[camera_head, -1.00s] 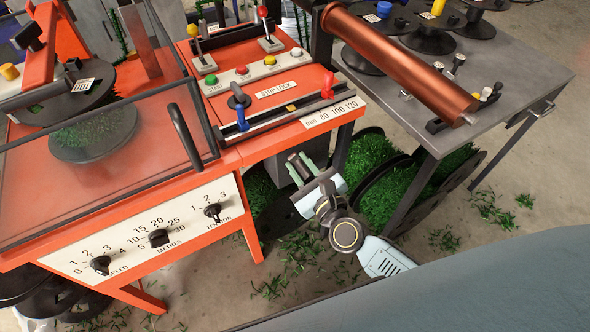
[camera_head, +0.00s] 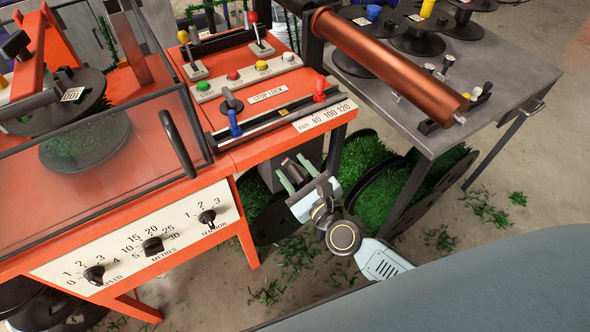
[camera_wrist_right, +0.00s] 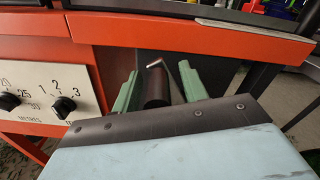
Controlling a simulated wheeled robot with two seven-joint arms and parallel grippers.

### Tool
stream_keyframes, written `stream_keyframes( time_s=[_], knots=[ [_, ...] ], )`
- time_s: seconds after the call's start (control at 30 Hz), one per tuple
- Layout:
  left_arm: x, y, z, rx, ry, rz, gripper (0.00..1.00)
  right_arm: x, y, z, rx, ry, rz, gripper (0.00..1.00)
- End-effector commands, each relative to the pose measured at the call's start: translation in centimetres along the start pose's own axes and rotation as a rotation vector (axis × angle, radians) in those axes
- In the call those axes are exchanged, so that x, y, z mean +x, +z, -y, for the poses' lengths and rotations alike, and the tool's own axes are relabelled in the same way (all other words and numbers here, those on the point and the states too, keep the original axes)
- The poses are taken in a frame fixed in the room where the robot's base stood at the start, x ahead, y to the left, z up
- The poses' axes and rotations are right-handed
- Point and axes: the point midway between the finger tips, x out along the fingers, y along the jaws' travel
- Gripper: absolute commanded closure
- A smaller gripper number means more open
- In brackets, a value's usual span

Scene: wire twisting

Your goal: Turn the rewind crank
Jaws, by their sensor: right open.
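A dark cylindrical grip (camera_wrist_right: 157,86) with a bent bare metal rod (camera_wrist_right: 186,80) beside it, apparently the rewind crank, sits below the orange machine's front edge in the right wrist view. In the head view the dark grip (camera_head: 299,175) shows small under the machine's right end. My right gripper (camera_head: 296,173) is open, with its pale green fingers on either side of the grip. In the wrist view the fingers (camera_wrist_right: 158,92) also flank it, and I see no clear contact. The crank's mounting is hidden. My left gripper is not in view.
The orange machine's edge (camera_wrist_right: 190,32) is just above the gripper. The dial panel (camera_head: 140,245) is to the left. A grey table (camera_head: 440,135) carrying a copper roll (camera_head: 385,60) stands to the right. Green-filled reels (camera_head: 362,160) and clippings lie below.

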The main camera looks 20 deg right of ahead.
Motion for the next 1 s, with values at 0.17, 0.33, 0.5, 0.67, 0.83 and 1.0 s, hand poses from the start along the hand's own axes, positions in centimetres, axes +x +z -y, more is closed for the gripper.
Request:
stream_keyframes(
  time_s=[0.17, 0.33, 0.5, 0.67, 0.83, 1.0],
  knots=[
    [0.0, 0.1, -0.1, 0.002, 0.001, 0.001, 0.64, -0.6, 0.0, 0.1, -0.003, -0.002, 0.001, 0.57],
    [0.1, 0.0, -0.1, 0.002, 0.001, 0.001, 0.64, -3.3, 0.0, 0.0, -0.003, 0.001, -0.001, 0.57],
    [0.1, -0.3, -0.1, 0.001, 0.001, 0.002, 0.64, -7.3, -0.1, 0.0, -0.003, 0.002, -0.002, 0.57],
    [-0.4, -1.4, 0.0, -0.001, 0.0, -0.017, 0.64, -10.6, -0.1, 0.0, -0.002, 0.003, -0.002, 0.57],
    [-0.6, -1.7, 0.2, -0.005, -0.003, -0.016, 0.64, -12.7, -0.1, 0.0, -0.002, 0.002, -0.001, 0.57],
    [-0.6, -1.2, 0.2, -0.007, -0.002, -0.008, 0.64, -13.4, 0.0, -0.1, 0.001, 0.001, 0.0, 0.57]
  ],
)
